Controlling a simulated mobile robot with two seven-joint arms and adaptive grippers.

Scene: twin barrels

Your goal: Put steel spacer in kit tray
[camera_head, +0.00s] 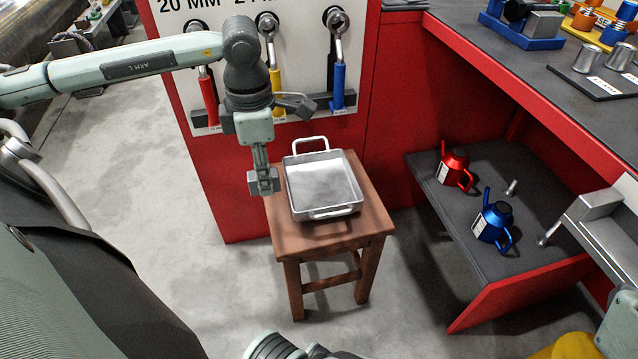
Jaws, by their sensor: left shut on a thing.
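The kit tray (322,181), a shallow pale metal tray with a loop handle at each end, stands on a wooden stool. Its visible inside looks empty. My left gripper (263,184) points down just left of the tray's left wall, over the stool's left edge. Its fingers are shut on a small grey thing, which I take as the steel spacer; the fingers hide it almost wholly. Two steel cylinders (588,60) stand on a dark labelled board at the upper right.
The wooden stool (287,240) stands before a red panel with hanging tools. A red can (454,168), a blue can (493,224) and a small metal piece (511,187) are on the low shelf. A blue holder (520,32) is on the bench.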

